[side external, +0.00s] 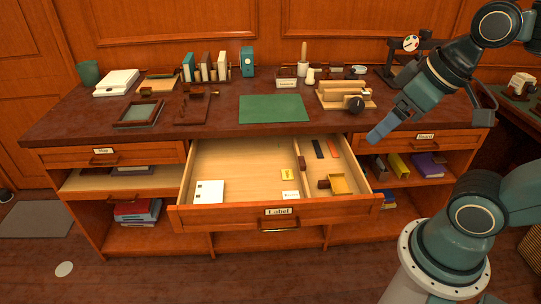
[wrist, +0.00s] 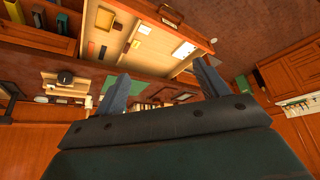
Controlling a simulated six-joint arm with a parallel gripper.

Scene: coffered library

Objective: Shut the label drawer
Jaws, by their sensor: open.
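The label drawer (side external: 240,213) is pulled well out of the middle of the desk in the side external view. Its front carries a "Label" plate (side external: 278,211) and a metal handle (side external: 279,226). Inside lie white cards (side external: 209,191), a small yellow piece (side external: 287,174), a yellow tray (side external: 340,184) and dark and red strips. My gripper (side external: 380,133) is above the desk's front edge, right of the open drawer and apart from it. In the wrist view my gripper (wrist: 160,90) shows two spread fingers with nothing between them; the open drawer (wrist: 145,45) appears upside down beyond.
The desk top (side external: 225,110) holds a green mat (side external: 273,108), a wooden stand (side external: 345,95), a row of books (side external: 206,67) and a dark scale-like device (side external: 405,60) near my arm. The left drawer (side external: 110,155) and right drawer (side external: 425,140) are shut. The floor before the desk is largely clear.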

